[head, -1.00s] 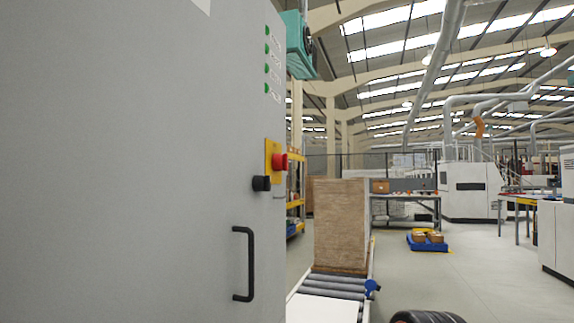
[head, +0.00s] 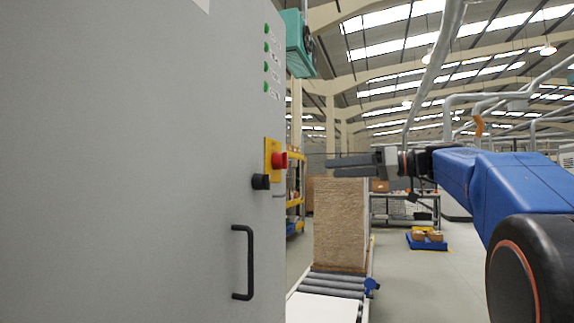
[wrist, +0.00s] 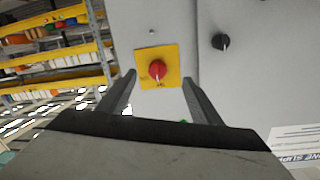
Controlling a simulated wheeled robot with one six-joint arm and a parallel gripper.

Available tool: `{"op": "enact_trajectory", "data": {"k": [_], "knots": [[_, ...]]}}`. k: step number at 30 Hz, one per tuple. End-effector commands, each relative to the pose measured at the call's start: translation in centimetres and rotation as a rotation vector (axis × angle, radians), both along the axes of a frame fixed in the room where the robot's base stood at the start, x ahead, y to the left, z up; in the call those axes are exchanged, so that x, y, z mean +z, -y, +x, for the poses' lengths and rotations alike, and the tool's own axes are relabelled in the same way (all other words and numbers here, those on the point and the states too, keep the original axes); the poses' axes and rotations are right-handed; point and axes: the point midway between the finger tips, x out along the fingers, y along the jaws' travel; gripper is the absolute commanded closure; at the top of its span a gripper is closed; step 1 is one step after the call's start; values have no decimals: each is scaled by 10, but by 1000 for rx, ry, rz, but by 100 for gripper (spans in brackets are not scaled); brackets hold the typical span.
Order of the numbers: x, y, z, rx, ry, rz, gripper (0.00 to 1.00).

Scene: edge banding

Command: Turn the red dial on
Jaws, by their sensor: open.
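The red dial (head: 279,160) sits on a yellow plate (head: 268,150) near the right edge of a grey cabinet face. In the wrist view the red dial (wrist: 157,70) shows on its yellow plate (wrist: 146,55), ahead of and between my fingers. My gripper (head: 335,165) points left toward the dial, to its right in the head view, and looks apart from it. In the wrist view my gripper (wrist: 158,88) is open with nothing between its fingers. Small writing on the plate is too blurred to read.
A black knob (head: 261,182) is just below the dial, and a black handle (head: 243,263) is lower on the cabinet (head: 120,180). Green lights (head: 267,48) are above. A stack of boards (head: 340,225) stands on a roller conveyor (head: 335,284) behind.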

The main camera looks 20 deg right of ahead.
Motion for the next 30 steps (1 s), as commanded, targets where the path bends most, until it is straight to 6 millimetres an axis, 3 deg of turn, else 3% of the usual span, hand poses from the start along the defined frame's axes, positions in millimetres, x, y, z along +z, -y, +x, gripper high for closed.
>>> {"op": "enact_trajectory", "data": {"k": [3, 8, 30], "knots": [[17, 14, 2, 4, 63, 6, 41], [22, 12, 6, 9, 83, 7, 41], [21, -64, 69, 12, 78, 7, 41]]}}
